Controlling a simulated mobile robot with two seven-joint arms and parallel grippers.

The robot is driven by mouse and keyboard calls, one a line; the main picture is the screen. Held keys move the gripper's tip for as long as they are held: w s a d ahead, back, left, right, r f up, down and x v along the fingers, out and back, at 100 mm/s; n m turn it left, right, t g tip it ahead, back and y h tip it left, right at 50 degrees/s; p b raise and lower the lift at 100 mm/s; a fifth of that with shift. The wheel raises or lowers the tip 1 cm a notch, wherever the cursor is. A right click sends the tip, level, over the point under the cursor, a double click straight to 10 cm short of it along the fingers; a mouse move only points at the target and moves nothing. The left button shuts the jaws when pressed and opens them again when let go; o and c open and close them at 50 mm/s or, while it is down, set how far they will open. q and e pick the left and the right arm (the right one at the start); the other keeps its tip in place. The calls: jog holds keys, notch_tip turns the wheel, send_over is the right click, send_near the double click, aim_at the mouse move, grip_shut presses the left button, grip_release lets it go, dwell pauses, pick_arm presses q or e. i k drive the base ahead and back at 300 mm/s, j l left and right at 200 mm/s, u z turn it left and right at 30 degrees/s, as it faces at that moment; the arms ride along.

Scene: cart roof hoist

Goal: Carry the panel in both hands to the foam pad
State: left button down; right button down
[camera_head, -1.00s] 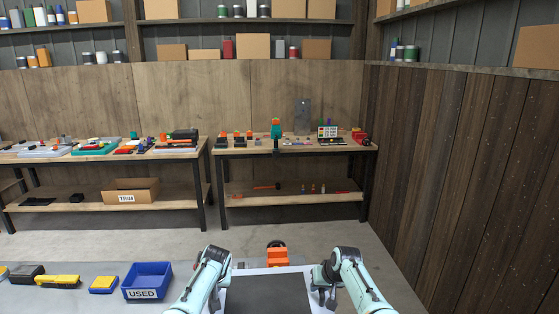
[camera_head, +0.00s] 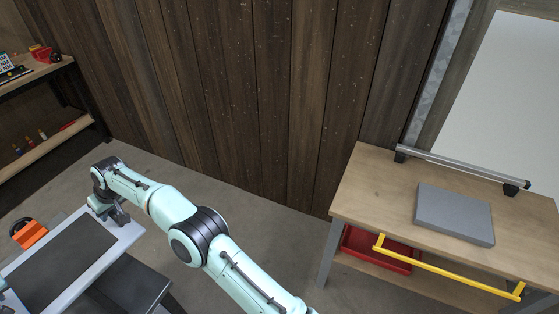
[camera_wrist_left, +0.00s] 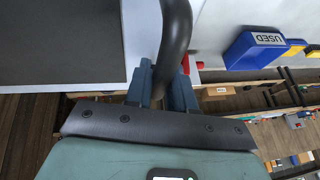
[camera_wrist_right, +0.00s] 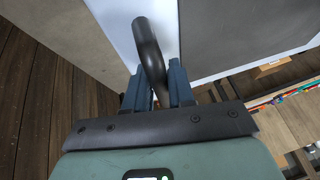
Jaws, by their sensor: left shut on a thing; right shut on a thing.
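The panel (camera_head: 22,287) is a pale sheet with a dark grey middle, at the lower left of the head view. My right gripper (camera_head: 118,214) is at its right edge. In the right wrist view, the right gripper (camera_wrist_right: 158,88) is shut on a dark curved handle (camera_wrist_right: 148,45) beside the panel (camera_wrist_right: 240,30). In the left wrist view, my left gripper (camera_wrist_left: 168,85) is shut on another dark handle (camera_wrist_left: 176,35) beside the panel (camera_wrist_left: 60,40). The left fingers are outside the head view. The foam pad (camera_head: 455,214), a flat grey slab, lies on a wooden table at the right.
The wooden table (camera_head: 375,192) has a yellow bar (camera_head: 450,270) along its front and a red tray (camera_head: 375,250) below. A silver rail (camera_head: 460,168) stands behind the pad. An orange object (camera_head: 30,233) is by the panel's far edge. Floor (camera_head: 270,235) between is clear.

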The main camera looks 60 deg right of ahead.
aim_at(445, 214)
jog(key=z, duration=3.65)
jog(key=i+j+z, duration=0.1)
jog(key=z, duration=0.55)
jog(key=i+j, duration=0.1)
jog(key=j, duration=0.3)
jog(key=i+j, duration=0.15)
jog(key=j, duration=0.25)
jog(key=i+j, duration=0.1)
jog(key=j, duration=0.35)
jog(key=i+j, duration=0.15)
jog(key=j, duration=0.25)
